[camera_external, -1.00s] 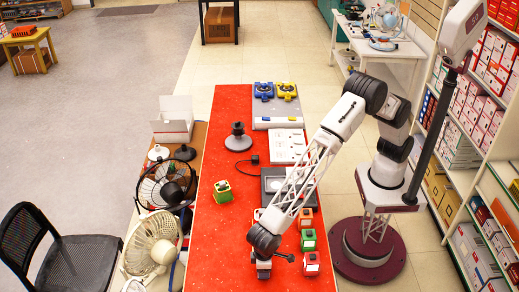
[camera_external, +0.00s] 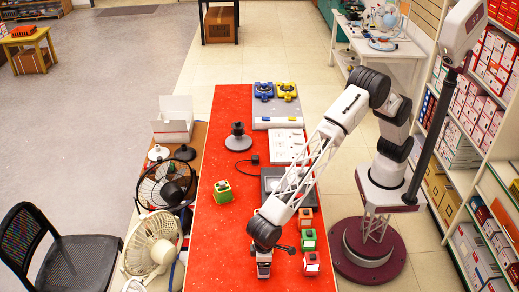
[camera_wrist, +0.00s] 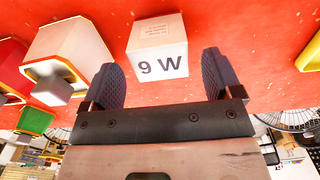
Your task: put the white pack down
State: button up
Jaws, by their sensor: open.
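The white pack (camera_wrist: 157,50), a small box marked "9 W", sits on the red table top (camera_wrist: 235,25) in the wrist view. My gripper (camera_wrist: 159,66) is open. Its two dark ridged fingers stand either side of the pack's near face, with a gap at each side. In the external view my gripper (camera_external: 264,269) points down over the near end of the red table; the pack is hard to make out there, mostly hidden by the gripper.
Orange, green and red-fronted boxes (camera_external: 308,240) stand in a row just right of my gripper. A green and yellow box (camera_external: 222,191) stands to the left. A fan (camera_external: 152,243) is beside the table. Bare red table lies left of my gripper.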

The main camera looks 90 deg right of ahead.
notch_tip(320, 180, up, 8)
jog(key=shift+f, duration=0.15)
dwell(0.6)
jog(key=shift+d, duration=0.1)
dwell(0.4)
jog(key=d+r, duration=0.6)
jog(key=d, duration=0.4)
jog(key=d+r, duration=0.5)
jog(key=d, duration=0.5)
jog(key=s+d+r, duration=0.3)
jog(key=d, duration=0.4)
jog(key=s+d+r+t, duration=0.1)
jog(key=s+d+r, duration=0.15)
jog(key=d, duration=0.45)
jog(key=s+d+r, duration=0.3)
jog(key=s+d, duration=0.1)
jog(key=d, duration=0.3)
jog(key=s+d+f, duration=0.2)
jog(key=s+d, duration=1)
jog(key=s, duration=0.3)
jog(key=s+d+f+t, duration=0.1)
jog(key=s+d+f, duration=0.1)
jog(key=s+d, duration=1.1)
jog(key=s, duration=0.3)
jog(key=shift+s+t, duration=0.25)
jog(key=shift+t, duration=0.05)
